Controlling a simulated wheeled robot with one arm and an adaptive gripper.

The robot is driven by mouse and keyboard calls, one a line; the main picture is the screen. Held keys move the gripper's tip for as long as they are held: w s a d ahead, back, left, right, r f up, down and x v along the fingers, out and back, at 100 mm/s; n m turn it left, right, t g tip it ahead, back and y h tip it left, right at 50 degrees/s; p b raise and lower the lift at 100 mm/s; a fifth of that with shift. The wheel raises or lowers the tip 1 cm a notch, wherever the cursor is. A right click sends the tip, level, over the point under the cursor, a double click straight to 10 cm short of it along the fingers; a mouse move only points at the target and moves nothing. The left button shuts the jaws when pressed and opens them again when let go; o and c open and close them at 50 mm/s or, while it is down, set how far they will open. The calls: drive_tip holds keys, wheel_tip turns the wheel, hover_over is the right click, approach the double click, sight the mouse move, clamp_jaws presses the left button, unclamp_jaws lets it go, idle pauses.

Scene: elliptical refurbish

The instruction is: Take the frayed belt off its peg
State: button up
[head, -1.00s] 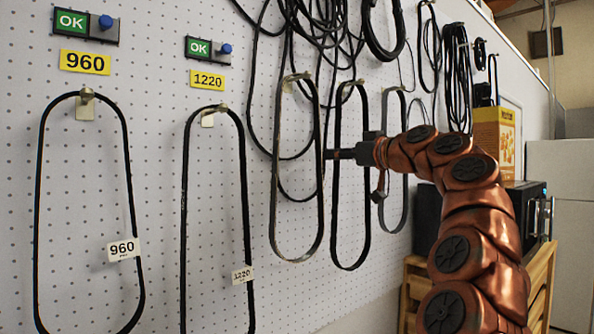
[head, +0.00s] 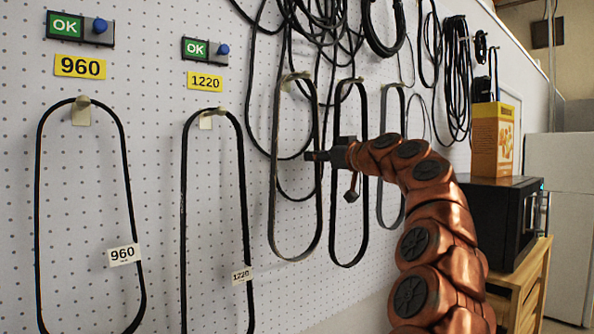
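Several belt loops hang from pegs on a white pegboard. The black belt tagged 960 (head: 38,210) hangs at the left, and the black belt tagged 1220 (head: 184,220) hangs beside it. A grey-black belt (head: 272,190), a black belt (head: 335,215) and a greyer belt (head: 381,190) hang further right. Fraying is too small to make out on any of them. My gripper (head: 312,156) points left, its tip in front of or beside the grey-black belt's right strand. I cannot tell whether it touches. Its fingers are too small to read, and my arm hides part of the belts behind.
Loose black cables (head: 318,40) hang above and behind the middle belts. Two OK boxes with blue knobs, one of them the left box (head: 80,28), sit above the labelled belts. A dark microwave (head: 500,215) with a yellow box (head: 492,140) on it stands on a wooden cabinet at right.

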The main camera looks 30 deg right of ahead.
clamp_jaws()
drive_tip(key=shift+r, duration=0.2)
idle(0.4)
drive_tip(key=shift+d+r, duration=0.1)
drive_tip(key=shift+r, duration=0.25)
drive_tip(key=shift+r+p, duration=0.4)
drive_tip(key=shift+r, duration=0.45)
drive_tip(key=shift+s+r, duration=0.1)
drive_tip(key=shift+r, duration=0.3)
drive_tip(key=s+a+b, duration=0.1)
drive_tip(key=s+b, duration=0.2)
drive_tip(key=s, duration=0.4)
drive_tip(key=s+a+r+b, duration=0.1)
drive_tip(key=s+a+b, duration=0.1)
drive_tip(key=s, duration=0.6)
drive_tip(key=shift+s+a+r+b, duration=0.15)
drive_tip(key=shift+s+a+b, duration=0.1)
drive_tip(key=shift+b, duration=0.4)
